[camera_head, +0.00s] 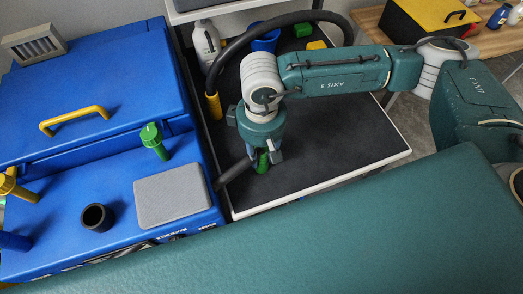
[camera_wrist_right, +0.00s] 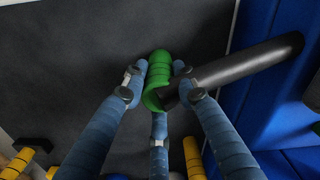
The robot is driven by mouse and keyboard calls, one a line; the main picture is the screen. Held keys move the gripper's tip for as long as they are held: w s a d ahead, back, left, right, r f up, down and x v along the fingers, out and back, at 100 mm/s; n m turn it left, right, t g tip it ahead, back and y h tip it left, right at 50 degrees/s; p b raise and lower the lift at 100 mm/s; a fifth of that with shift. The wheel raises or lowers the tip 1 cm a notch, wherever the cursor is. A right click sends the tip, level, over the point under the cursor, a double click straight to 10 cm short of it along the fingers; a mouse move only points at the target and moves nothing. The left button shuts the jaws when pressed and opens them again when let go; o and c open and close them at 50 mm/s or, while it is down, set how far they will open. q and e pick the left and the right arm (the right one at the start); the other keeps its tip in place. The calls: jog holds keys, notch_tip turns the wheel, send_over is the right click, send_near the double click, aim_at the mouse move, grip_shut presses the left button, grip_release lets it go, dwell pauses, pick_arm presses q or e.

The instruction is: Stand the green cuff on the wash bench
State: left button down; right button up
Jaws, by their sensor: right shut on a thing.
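The green cuff (camera_wrist_right: 158,66) is a ribbed, rounded piece, seen in the right wrist view between the fingers of my right gripper (camera_wrist_right: 160,86). The gripper is shut on it. In the head view the cuff (camera_head: 262,161) shows as a small green patch under my right gripper (camera_head: 264,156), over the left part of the dark-topped bench (camera_head: 335,145). A black tube (camera_wrist_right: 245,68) meets the cuff's open end; I cannot tell whether the cuff is around it. I cannot tell the cuff's height above the bench.
A blue machine (camera_head: 105,185) with a grey pad (camera_head: 172,195), a green knob (camera_head: 152,140) and a black ring (camera_head: 96,217) stands left of the bench. A white bottle (camera_head: 206,45), blue cup (camera_head: 265,38) and yellow block (camera_head: 316,45) sit at the back. The bench's right part is clear.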

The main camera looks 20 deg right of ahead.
jog(key=shift+f, duration=0.15)
jog(key=o, duration=1.2)
jog(key=shift+r, duration=0.3)
jog(key=shift+w+r, duration=0.1)
jog(key=shift+r, duration=0.25)
notch_tip(320, 180, up, 10)
jog(key=b, duration=0.2)
jog(key=shift+f+b, duration=0.15)
jog(key=shift+b, duration=0.15)
jog(key=shift+r, duration=0.7)
